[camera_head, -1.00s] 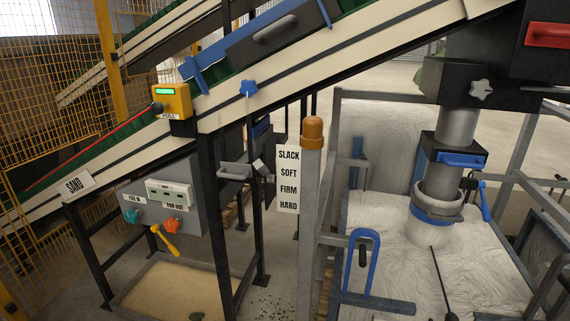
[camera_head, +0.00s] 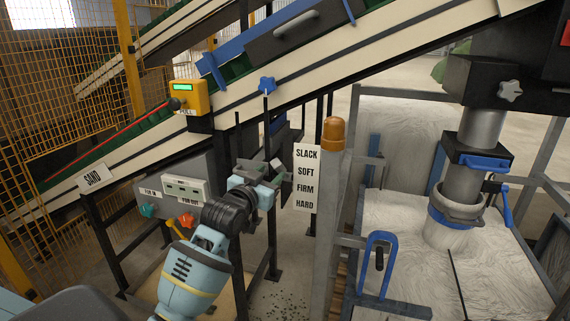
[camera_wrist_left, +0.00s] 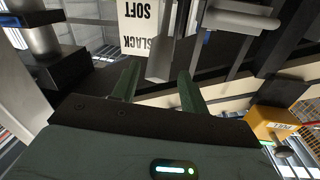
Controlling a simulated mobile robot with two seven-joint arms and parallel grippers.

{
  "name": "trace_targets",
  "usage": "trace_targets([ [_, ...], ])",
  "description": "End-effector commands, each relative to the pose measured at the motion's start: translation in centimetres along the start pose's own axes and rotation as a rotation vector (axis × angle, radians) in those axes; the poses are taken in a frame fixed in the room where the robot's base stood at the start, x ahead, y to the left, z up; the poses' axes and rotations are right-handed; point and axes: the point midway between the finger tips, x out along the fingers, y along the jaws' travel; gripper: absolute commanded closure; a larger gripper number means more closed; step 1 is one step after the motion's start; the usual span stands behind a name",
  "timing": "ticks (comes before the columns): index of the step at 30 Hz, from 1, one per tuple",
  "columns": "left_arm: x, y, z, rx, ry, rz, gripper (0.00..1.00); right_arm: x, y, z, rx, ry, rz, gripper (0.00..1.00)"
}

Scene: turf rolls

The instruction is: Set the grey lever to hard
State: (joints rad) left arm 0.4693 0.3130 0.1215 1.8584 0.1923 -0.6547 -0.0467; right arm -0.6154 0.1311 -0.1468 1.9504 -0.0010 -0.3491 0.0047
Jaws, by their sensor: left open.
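The grey lever (camera_head: 277,166) is on the dark frame left of the white sign (camera_head: 306,180), which reads SLACK, SOFT, FIRM, HARD from top to bottom. Its end nearest the sign is beside the upper words; I cannot tell its exact setting. My left gripper (camera_head: 252,172) is in front of the lever and hides part of it. The sign (camera_wrist_left: 143,28) appears upside down there. Contact is unclear. My right gripper is out of view.
A grey post with an orange cap (camera_head: 333,132) stands right of the sign. A control box (camera_head: 184,189) with coloured knobs is left of my arm.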

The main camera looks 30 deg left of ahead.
Motion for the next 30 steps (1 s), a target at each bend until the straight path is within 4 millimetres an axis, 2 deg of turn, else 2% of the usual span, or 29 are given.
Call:
trace_targets([
  [16, 6.3, 0.1, -0.2, -0.002, 0.003, 0.001, 0.56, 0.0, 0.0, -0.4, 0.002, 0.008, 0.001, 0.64],
  [21, 7.3, 0.1, -0.1, -0.001, 0.002, 0.001, 0.56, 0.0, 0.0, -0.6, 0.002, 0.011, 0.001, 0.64],
  [30, 7.6, 0.1, 0.0, 0.000, 0.001, 0.001, 0.56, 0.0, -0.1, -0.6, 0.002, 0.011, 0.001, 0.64],
])
